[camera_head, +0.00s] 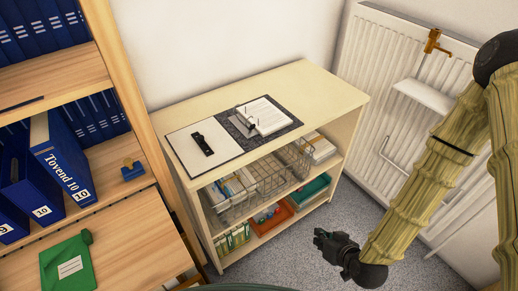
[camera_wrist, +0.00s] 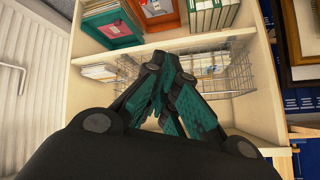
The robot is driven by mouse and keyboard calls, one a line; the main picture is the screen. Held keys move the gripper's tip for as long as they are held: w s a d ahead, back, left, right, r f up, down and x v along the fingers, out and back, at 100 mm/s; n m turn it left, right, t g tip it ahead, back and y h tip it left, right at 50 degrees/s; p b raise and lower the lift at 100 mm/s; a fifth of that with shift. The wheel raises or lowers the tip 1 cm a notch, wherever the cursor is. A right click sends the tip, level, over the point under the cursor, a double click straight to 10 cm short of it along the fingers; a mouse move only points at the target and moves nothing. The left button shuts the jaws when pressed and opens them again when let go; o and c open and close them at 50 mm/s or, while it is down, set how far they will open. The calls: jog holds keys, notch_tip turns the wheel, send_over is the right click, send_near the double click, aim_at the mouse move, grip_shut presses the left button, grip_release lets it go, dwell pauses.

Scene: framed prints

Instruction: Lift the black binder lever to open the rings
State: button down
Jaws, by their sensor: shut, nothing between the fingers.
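The open binder (camera_head: 190,154) lies on top of the low wooden shelf in the head view, with a white left side and a dark grey middle. A stack of white paper (camera_head: 267,115) lies on its right part. Small metal ring parts (camera_head: 248,121) show at the paper's left edge. The black lever is too small to tell apart there. My gripper (camera_head: 322,239) is low in front of the shelf, to the right of and well below the binder, apart from it. In the wrist view its teal-padded fingers (camera_wrist: 163,65) are together and empty. The binder is not visible there.
A black object (camera_head: 202,144) lies on the binder's left side. A wire basket (camera_head: 252,188) and trays fill the low shelf (camera_head: 310,88). A bookcase with blue binders (camera_head: 62,165) stands left, a white radiator (camera_head: 380,85) right. The floor (camera_head: 290,255) around my gripper is clear.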

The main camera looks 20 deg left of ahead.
jog(key=w+a+r+n+t+y+b, duration=0.1)
jog(key=w+a+t+y+b, duration=0.2)
jog(key=w+a+b, duration=0.25)
jog(key=n+t+y+b, duration=0.5)
jog(key=y+b, duration=0.5)
jog(key=b, duration=0.6)
send_near(251, 130)
jog(key=w+a+r, duration=0.1)
jog(key=r, duration=0.1)
jog(key=w+a+r+b, duration=0.2)
jog(key=r, duration=0.1)
jog(key=shift+w+a+r, duration=0.25)
jog(key=shift+r, duration=0.15)
